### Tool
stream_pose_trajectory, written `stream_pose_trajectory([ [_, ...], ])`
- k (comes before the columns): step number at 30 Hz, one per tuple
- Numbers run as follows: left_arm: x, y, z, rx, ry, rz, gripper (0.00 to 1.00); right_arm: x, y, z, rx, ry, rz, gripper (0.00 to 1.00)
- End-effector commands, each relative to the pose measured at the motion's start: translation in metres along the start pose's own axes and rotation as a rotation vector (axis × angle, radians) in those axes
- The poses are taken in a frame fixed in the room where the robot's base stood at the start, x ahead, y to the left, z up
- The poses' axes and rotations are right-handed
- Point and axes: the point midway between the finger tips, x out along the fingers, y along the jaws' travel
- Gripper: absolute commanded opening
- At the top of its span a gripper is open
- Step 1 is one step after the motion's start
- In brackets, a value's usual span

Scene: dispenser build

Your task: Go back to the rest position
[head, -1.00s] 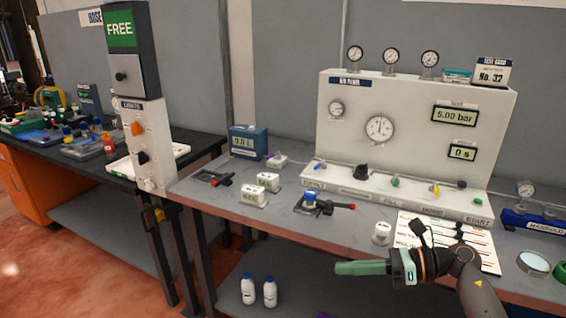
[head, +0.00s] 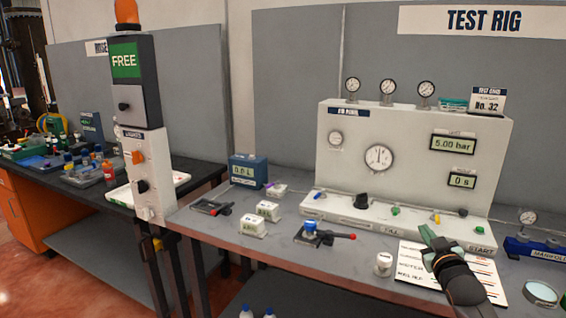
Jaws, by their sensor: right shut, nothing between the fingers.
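My right gripper (head: 430,238) shows at the lower right in the head view. Its green fingers are shut with nothing between them. It is raised over the white printed sheet (head: 412,262), in front of the test rig panel (head: 410,165), and hides part of the panel's lower right ledge. I cannot tell whether it touches the ledge. My left gripper is out of view.
The grey bench holds a small white jar (head: 383,264), a clamp with a blue knob (head: 311,229), a blue meter box (head: 248,170) and a blue manifold (head: 540,248). A column with a green FREE sign (head: 125,61) stands left. The bench's front middle is clear.

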Motion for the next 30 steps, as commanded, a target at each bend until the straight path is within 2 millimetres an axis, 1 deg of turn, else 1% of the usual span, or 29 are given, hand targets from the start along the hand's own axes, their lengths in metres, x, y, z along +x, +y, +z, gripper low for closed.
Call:
stream_pose_trajectory([
  [1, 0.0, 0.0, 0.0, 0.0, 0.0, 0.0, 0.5, -0.006, -0.013, 0.02, 0.033, -0.045, -0.024, 0.0],
  [3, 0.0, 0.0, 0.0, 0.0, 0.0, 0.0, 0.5, -0.02, -0.033, 0.045, 0.025, -0.071, -0.054, 0.0],
  [5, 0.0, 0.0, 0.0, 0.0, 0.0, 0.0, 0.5, -0.032, -0.05, 0.065, 0.026, -0.095, -0.079, 0.0],
  [8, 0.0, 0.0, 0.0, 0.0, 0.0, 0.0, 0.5, -0.058, -0.077, 0.1, 0.03, -0.143, -0.123, 0.0],
  [11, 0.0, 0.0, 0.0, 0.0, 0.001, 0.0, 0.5, -0.09, -0.107, 0.137, 0.041, -0.197, -0.171, 0.0],
  [12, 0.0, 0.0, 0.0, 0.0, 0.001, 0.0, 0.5, -0.106, -0.119, 0.152, 0.047, -0.222, -0.192, 0.0],
  [14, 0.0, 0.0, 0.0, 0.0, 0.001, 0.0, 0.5, -0.133, -0.139, 0.176, 0.059, -0.262, -0.225, 0.0],
  [15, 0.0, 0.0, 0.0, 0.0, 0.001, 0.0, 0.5, -0.153, -0.151, 0.191, 0.068, -0.29, -0.246, 0.0],
  [17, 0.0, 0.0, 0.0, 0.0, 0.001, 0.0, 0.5, -0.185, -0.169, 0.212, 0.085, -0.333, -0.278, 0.0],
  [18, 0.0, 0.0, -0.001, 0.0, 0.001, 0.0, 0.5, -0.207, -0.18, 0.224, 0.097, -0.362, -0.298, 0.0],
  [20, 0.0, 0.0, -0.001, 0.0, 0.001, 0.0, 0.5, -0.24, -0.195, 0.241, 0.116, -0.407, -0.326, 0.0],
  [21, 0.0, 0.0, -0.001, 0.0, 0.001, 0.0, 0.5, -0.263, -0.204, 0.25, 0.13, -0.436, -0.343, 0.0],
  [23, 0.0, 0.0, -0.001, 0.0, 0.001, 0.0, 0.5, -0.295, -0.216, 0.262, 0.151, -0.479, -0.365, 0.0],
  [24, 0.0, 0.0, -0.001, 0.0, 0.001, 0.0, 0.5, -0.316, -0.222, 0.269, 0.165, -0.506, -0.378, 0.0],
  [27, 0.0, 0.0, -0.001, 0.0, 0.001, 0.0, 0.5, -0.361, -0.235, 0.279, 0.195, -0.564, -0.403, 0.0],
  [30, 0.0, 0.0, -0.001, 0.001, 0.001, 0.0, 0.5, -0.391, -0.242, 0.283, 0.219, -0.605, -0.418, 0.0],
])
